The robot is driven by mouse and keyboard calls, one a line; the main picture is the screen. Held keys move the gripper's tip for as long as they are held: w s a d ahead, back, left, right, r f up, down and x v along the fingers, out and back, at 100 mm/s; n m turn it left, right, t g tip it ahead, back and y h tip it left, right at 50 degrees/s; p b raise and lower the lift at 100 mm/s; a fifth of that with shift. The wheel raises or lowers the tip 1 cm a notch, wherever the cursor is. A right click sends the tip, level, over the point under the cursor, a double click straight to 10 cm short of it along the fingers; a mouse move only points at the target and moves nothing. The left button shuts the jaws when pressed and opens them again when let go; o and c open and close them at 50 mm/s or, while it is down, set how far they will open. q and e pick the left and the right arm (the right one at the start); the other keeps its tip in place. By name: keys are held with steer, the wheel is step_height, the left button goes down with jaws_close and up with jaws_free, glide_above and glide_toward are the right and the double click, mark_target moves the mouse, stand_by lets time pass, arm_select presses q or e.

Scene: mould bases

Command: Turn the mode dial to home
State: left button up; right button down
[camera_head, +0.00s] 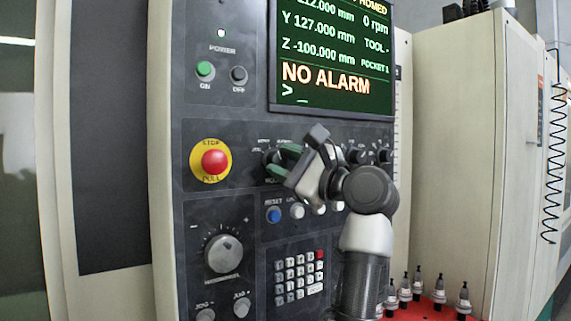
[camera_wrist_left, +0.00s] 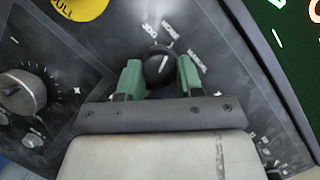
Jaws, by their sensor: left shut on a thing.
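The black mode dial (camera_wrist_left: 157,70) sits between the two green fingers of my left gripper (camera_wrist_left: 160,76) in the left wrist view. The fingers are shut on it from both sides. A light mark on the dial points up and slightly right, roughly towards the label that seems to read HOME; JOG is left of it and another label is to the right. In the head view my left gripper (camera_head: 278,164) reaches the panel from the right, and the dial is mostly hidden behind its fingers. My right gripper is not in view.
The screen (camera_head: 330,50) reads NO ALARM, with yellow text cut off above. Tool holders (camera_head: 438,290) stand on a red surface at right.

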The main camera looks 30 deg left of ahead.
arm_select(q)
steer(key=o, duration=0.9)
steer(key=b+v, duration=0.2)
steer(key=v, duration=0.9)
steer(key=shift+b, duration=0.35)
steer(key=shift+a, duration=0.1)
